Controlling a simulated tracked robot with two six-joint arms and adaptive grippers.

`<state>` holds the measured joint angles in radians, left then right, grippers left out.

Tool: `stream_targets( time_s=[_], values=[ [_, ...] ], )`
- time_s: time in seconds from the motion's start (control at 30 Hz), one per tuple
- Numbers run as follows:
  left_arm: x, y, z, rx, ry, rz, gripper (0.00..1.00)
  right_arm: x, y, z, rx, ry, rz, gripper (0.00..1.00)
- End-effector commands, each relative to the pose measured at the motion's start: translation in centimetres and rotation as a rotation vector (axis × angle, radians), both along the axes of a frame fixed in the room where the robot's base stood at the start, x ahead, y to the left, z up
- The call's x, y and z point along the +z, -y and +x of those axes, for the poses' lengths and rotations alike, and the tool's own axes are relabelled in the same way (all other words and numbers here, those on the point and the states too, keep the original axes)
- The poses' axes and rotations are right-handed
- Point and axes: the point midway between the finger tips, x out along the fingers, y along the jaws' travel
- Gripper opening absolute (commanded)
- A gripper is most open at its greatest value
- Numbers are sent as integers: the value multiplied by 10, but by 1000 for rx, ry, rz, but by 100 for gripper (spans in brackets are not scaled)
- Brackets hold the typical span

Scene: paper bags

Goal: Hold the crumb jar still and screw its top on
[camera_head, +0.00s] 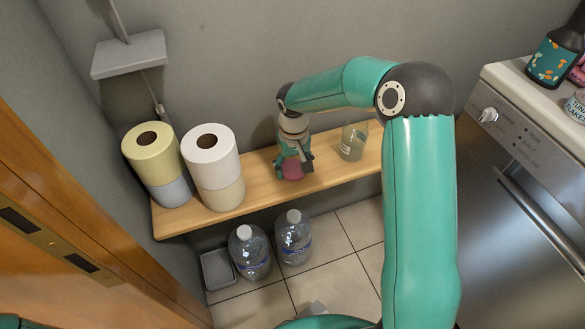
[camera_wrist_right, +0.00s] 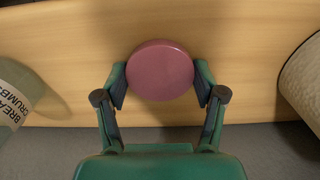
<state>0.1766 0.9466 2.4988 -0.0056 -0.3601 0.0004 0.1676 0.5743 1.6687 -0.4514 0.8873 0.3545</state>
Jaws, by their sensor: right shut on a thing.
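My right gripper (camera_head: 294,166) is shut on a round pink top (camera_head: 292,171) over the wooden shelf. In the right wrist view, the top (camera_wrist_right: 160,70) sits between the two fingers of my right gripper (camera_wrist_right: 160,84). I cannot tell whether it touches the shelf. The clear glass crumb jar (camera_head: 354,141) stands on the shelf to the right of this gripper, with no top on it. In the right wrist view, the jar (camera_wrist_right: 16,96) shows at the left edge with its "bread crumbs" label, partly cut off. My left gripper is not in view.
The wooden shelf (camera_head: 254,167) runs along the wall. Yellow (camera_head: 151,152) and white (camera_head: 210,156) paper rolls stand stacked at its left end. Water bottles (camera_head: 250,254) and a grey bin (camera_head: 217,269) are on the floor below. A steel appliance (camera_head: 505,190) stands at right.

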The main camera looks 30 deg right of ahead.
Motion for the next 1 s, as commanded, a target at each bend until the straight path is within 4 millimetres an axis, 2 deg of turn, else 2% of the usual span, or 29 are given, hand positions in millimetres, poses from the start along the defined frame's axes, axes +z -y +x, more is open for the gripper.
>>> stream_targets(
  time_s=[0.63, 1.0],
  values=[
    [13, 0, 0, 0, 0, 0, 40, 15, -1, -1, 1, -3, 1, 27],
    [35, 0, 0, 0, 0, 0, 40, 44, 0, 0, 1, -2, 0, 27]
  ],
)
